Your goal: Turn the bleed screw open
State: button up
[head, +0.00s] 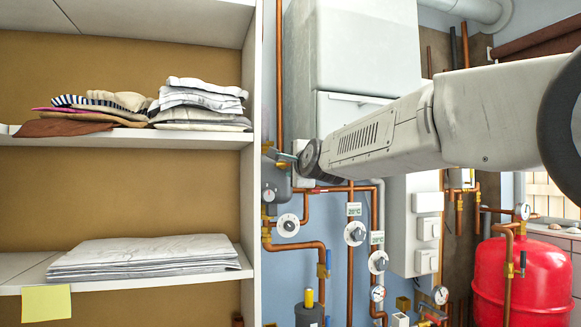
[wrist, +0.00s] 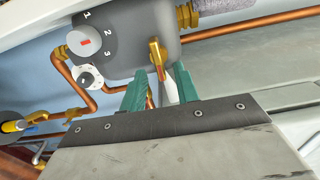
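In the wrist view my gripper (wrist: 159,85) has two green fingers, spread apart with a gap between them. A brass fitting with a flat upright tab (wrist: 156,55) sits just beyond the fingertips, in line with the gap, on the underside of a grey housing (wrist: 130,45). It may be the bleed screw, but no label shows this. I cannot tell whether the fingers touch it. In the head view my gripper (head: 283,154) reaches left to the pipework beside the shelf; the brass part is too small to make out there.
Copper pipes (head: 350,260) with gauges run beneath. A white shelf unit (head: 249,200) with folded cloths stands close on the left. A red tank (head: 535,280) stands at right.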

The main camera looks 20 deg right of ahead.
jog(key=s, duration=0.6)
jog(key=shift+s, duration=0.15)
jog(key=s+a+f+n+g+y, duration=0.1)
jog(key=s+f+n+g, duration=0.35)
jog(key=f, duration=0.45)
jog(key=s+a+f+n+g, duration=0.1)
jog(key=s+f+n+g, duration=0.3)
jog(key=f, duration=0.5)
jog(key=s+d+f+n+g, duration=0.1)
jog(key=s+f, duration=0.4)
jog(key=s, duration=0.5)
jog(key=s+d+f+n+g, duration=0.1)
jog(key=s+f+n+g, duration=0.3)
jog(key=s, duration=0.7)
jog(key=s+d+f+n+g+h, duration=0.1)
jog(key=s+f+n+g, duration=0.2)
jog(key=s+f, duration=0.5)
jog(key=s+n, duration=0.1)
jog(key=s, duration=0.2)
jog(key=shift+s+d+n, duration=0.15)
jog(key=shift+s+n, duration=0.1)
jog(key=shift+n, duration=0.1)
